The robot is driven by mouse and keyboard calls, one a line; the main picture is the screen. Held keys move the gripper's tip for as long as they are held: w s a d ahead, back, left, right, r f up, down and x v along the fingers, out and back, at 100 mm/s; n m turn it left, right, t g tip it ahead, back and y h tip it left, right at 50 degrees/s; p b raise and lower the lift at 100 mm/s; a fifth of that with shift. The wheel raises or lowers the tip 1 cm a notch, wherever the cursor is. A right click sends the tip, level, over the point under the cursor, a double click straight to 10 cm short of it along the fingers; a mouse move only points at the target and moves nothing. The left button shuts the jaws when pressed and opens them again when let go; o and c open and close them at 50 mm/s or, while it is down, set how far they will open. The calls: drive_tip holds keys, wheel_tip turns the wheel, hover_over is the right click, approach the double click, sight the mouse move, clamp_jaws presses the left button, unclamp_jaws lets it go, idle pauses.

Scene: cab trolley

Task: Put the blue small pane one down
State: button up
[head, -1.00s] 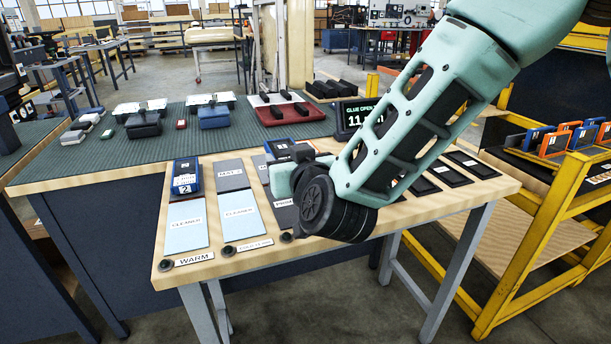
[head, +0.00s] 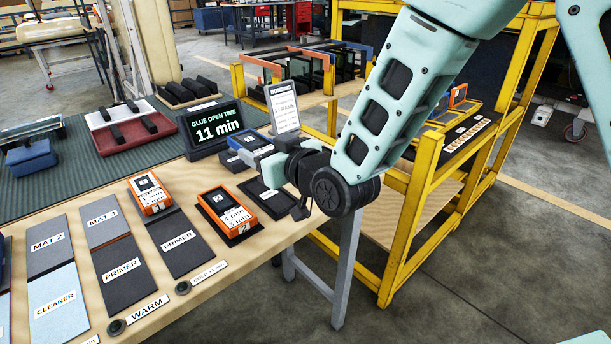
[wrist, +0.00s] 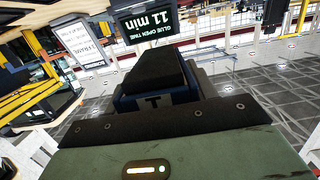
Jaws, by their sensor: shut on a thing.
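My gripper (head: 274,165) is at the right part of the wooden bench (head: 205,272), seen from the side in the head view. It is shut on a small blue thing with a dark top, which shows in the wrist view as a blue block (wrist: 152,101). A black pad (head: 259,193) lies below and left of the gripper, apparently empty. I cannot tell whether the held thing touches the bench.
The glue-time display (head: 218,127) and a white sheet on a stand (head: 283,106) are behind. A yellow trolley (head: 418,205) stands close on the right.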

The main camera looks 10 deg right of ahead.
hover_over(275, 199)
wheel_tip(275, 199, down, 6)
drive_tip(key=shift+r, duration=0.25)
drive_tip(key=shift+f+b, duration=0.45)
drive_tip(key=shift+f, duration=1.8)
drive_tip(key=shift+f, duration=0.15)
drive_tip(key=o, duration=1.1)
